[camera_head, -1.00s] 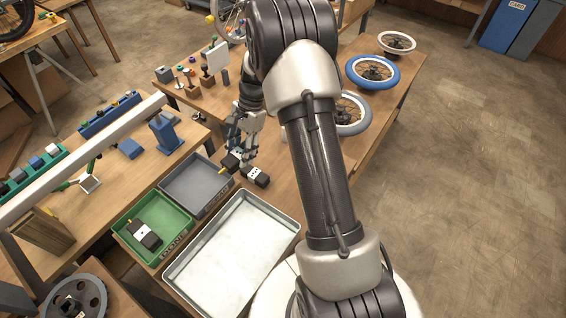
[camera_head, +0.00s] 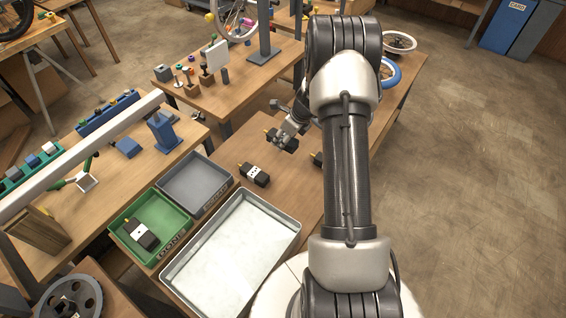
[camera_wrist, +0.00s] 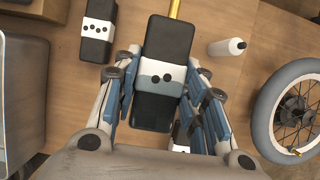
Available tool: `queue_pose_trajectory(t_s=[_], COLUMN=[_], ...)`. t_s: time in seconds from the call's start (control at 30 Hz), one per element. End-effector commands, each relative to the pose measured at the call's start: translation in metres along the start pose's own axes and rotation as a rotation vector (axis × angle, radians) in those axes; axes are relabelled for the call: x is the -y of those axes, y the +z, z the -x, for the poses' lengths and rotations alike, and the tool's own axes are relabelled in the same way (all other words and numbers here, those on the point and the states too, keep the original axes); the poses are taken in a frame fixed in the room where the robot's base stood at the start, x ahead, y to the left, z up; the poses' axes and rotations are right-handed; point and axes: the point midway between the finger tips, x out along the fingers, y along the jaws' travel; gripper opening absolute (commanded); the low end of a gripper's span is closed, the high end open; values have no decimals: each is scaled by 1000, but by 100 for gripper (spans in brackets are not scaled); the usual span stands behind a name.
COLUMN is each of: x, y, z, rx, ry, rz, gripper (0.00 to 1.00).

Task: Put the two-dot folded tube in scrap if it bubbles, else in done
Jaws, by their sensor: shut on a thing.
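My gripper (camera_wrist: 163,92) is shut on a black folded tube (camera_wrist: 163,110), which also shows in the head view (camera_head: 283,140). Its white band carries two dark dots, and a brass-coloured end sticks out at the top. I cannot tell how far it is above the table. The green tray marked DONE (camera_head: 172,246) holds another black tube (camera_head: 140,234). The grey tray (camera_head: 215,176) beside it looks empty; its label is hard to read. The large pale metal tray (camera_head: 297,228) stands in front, with no bubbles visible.
A black tube with several dots (camera_head: 254,174) lies right of the grey tray. Another tube (camera_head: 317,159) is partly hidden by my arm. The wrist view shows a white bottle (camera_wrist: 227,47) and a spoked wheel (camera_wrist: 262,112) at right.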

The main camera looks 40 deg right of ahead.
Motion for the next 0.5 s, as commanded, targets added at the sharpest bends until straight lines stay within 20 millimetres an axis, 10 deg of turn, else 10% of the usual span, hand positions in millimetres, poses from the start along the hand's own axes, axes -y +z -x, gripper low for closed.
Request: queue_pose_trajectory(t_s=[0.2, 0.5], x=[0, 0], y=[-22, -30], z=[-53, -75], rx=[-1, 1], ry=[1, 0], rz=[2, 3], gripper=[7, 7])
